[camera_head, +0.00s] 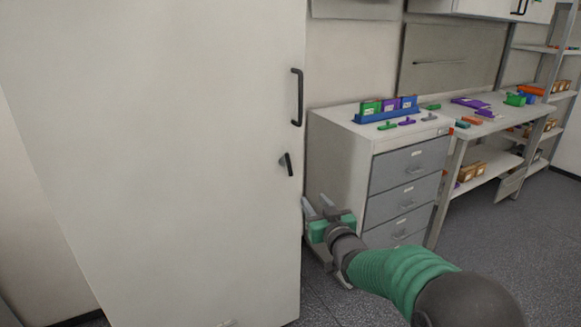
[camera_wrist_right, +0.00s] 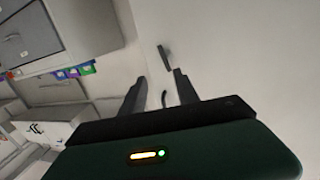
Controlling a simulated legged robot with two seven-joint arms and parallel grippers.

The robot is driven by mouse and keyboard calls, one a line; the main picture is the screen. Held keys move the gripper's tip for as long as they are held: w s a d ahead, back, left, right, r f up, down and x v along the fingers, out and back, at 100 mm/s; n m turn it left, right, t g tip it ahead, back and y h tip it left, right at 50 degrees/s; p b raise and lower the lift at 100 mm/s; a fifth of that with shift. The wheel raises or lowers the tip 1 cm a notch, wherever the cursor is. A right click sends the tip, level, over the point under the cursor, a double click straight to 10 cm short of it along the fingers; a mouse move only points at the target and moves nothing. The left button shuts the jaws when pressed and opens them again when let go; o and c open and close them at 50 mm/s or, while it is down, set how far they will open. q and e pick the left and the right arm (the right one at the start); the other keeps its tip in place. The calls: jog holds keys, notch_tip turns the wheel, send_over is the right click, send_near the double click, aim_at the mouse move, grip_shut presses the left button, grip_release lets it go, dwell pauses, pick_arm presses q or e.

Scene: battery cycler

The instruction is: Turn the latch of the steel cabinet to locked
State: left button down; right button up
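The steel cabinet (camera_head: 170,150) is the tall pale door filling the left of the head view. Its small dark latch (camera_head: 287,164) sits near the door's right edge, close to upright with a slight tilt. The latch also shows in the right wrist view (camera_wrist_right: 164,55), just beyond the fingertips. My right gripper (camera_head: 318,205) is below and right of the latch, near the cabinet's edge. Its two fingers are apart with nothing between them, and apart from the latch. In the right wrist view the gripper (camera_wrist_right: 157,80) points towards the door. My left gripper is not in view.
A black pull handle (camera_head: 297,97) is above the latch. A drawer unit (camera_head: 340,155) stands right of the cabinet, with a blue rack (camera_head: 387,114) and coloured parts on top. A workbench (camera_head: 500,122) and shelves stand farther right. Grey floor at the right is open.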

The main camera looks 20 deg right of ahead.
jog(key=s+a+b, duration=0.2)
jog(key=s, duration=1.4)
jog(key=shift+s+r+b, duration=0.2)
jog(key=shift+b, duration=0.1)
